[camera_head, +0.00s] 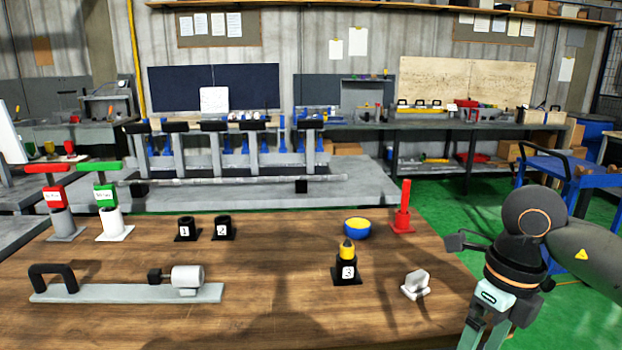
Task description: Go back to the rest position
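My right gripper (484,335) hangs at the bottom right, beside the table's right edge, pointing down. The ends of its fingers are cut off by the frame's lower edge, so I cannot see whether they are apart or hold anything. My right arm comes in from the right. My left gripper and arm are not in view. The wooden table (270,280) is in front of me, and no gripper is over its middle.
On the table are a grey bar with a black handle (125,293), black holders 1 (186,229), 2 (223,228) and 3 (346,272), a blue-yellow bowl (357,228), a red post (403,210) and a small grey block (416,284). A blue cart (570,180) stands behind my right arm.

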